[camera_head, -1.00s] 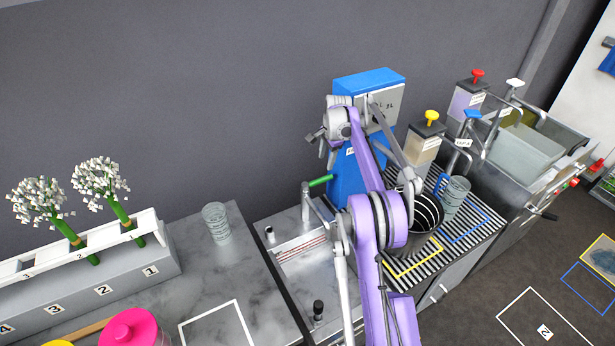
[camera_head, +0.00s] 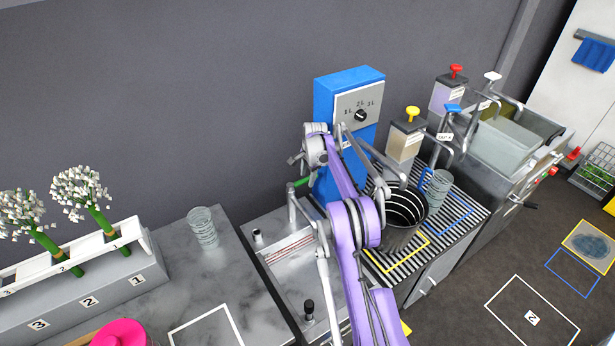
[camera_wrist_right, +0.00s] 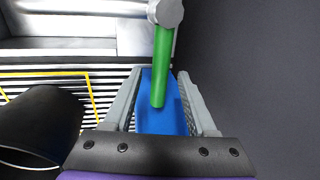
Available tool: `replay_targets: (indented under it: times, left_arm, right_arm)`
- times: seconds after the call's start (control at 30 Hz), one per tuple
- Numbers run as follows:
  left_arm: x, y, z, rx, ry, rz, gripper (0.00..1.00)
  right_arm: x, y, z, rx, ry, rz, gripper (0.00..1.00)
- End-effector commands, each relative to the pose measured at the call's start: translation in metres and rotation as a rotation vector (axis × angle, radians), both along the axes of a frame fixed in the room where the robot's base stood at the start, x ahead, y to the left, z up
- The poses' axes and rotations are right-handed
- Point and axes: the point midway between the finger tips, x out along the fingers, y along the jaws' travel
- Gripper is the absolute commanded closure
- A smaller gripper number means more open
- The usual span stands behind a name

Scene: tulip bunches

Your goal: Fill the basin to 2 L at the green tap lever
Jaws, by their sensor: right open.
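The green tap lever (camera_head: 302,182) sticks out from a grey tap post left of the blue dispenser box (camera_head: 324,100). In the right wrist view, the lever (camera_wrist_right: 161,62) lies between the spread fingers of my right gripper (camera_wrist_right: 163,78), with gaps on both sides. The gripper is open, and in the head view my wrist is just above the lever. A dark metal basin (camera_head: 400,240) stands on the striped rack, partly behind my purple arm. The dial (camera_head: 361,115) on the box has 1L, 2L and 3L marks; its pointer is too small to read. My left gripper is out of view.
Colored-knob dispensers, including a yellow one (camera_head: 412,112), and a glass jug with a blue handle (camera_head: 438,190) stand right of the basin. A clear glass (camera_head: 203,228) stands on the left counter, near the flower rack (camera_head: 110,280). The marble counter's middle is clear.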

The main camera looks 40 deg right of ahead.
Motion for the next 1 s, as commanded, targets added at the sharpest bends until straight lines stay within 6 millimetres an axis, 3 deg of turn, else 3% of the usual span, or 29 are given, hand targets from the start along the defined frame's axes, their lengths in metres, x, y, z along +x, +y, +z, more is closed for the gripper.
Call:
replay_targets:
  times: [0.03, 0.33, 1.0]
  left_arm:
    - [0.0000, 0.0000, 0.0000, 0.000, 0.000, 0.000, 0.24]
    - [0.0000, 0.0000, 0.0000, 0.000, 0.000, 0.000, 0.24]
    - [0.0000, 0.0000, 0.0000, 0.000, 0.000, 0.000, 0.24]
  right_arm:
    - [0.0000, 0.0000, 0.0001, 0.000, 0.000, 0.000, 0.47]
    - [-0.0001, 0.0000, 0.0003, 0.000, 0.000, 0.000, 1.00]
    - [0.0000, -0.0001, 0.0005, 0.000, 0.000, 0.000, 1.00]
